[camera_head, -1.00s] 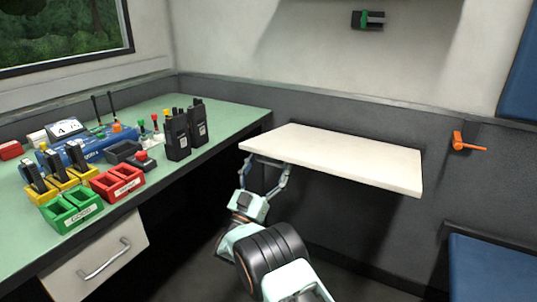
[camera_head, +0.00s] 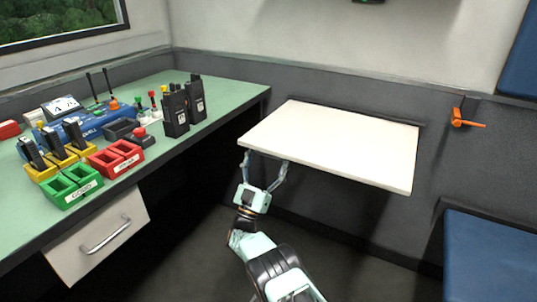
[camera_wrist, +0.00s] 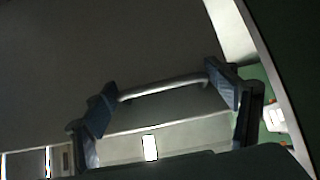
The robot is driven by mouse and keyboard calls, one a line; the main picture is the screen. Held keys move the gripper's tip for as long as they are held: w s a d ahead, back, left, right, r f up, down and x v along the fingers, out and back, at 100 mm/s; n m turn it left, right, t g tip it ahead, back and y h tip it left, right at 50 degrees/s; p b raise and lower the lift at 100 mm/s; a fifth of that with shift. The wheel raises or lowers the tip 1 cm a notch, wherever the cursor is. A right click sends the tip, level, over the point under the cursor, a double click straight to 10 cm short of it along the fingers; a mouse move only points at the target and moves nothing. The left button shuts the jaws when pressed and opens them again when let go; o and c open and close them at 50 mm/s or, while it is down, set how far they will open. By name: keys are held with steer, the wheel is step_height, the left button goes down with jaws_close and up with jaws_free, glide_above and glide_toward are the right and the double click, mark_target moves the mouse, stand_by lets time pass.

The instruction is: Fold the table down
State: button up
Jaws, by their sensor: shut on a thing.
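The white folding table (camera_head: 335,143) is fixed to the dark wall along its back edge, its front edge tilted somewhat downward. My gripper (camera_head: 265,168) is under its front left part, fingers pointing up and spread wide. In the wrist view, a pale grey bar (camera_wrist: 163,87) spans between the finger pads of my gripper (camera_wrist: 165,98), against a dark surface that looks like the table's underside. The jaws are shut on this bar, each pad at one end of it. The table hides the bar in the head view.
A green counter (camera_head: 222,92) with radios (camera_head: 175,110) and coloured holders (camera_head: 115,158) stands at the left, with a drawer (camera_head: 98,240) below. An orange lever (camera_head: 467,122) is on the wall at the right, above a blue seat (camera_head: 490,255). The floor below the table looks clear.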

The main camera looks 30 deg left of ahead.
steer(key=shift+w+f, duration=0.1)
steer(key=shift+f, duration=0.15)
steer(key=o, duration=1.4)
steer(key=shift+f, duration=0.15)
steer(key=shift+s, duration=0.2)
steer(key=v, duration=1.1)
steer(key=shift+s+f, duration=0.25)
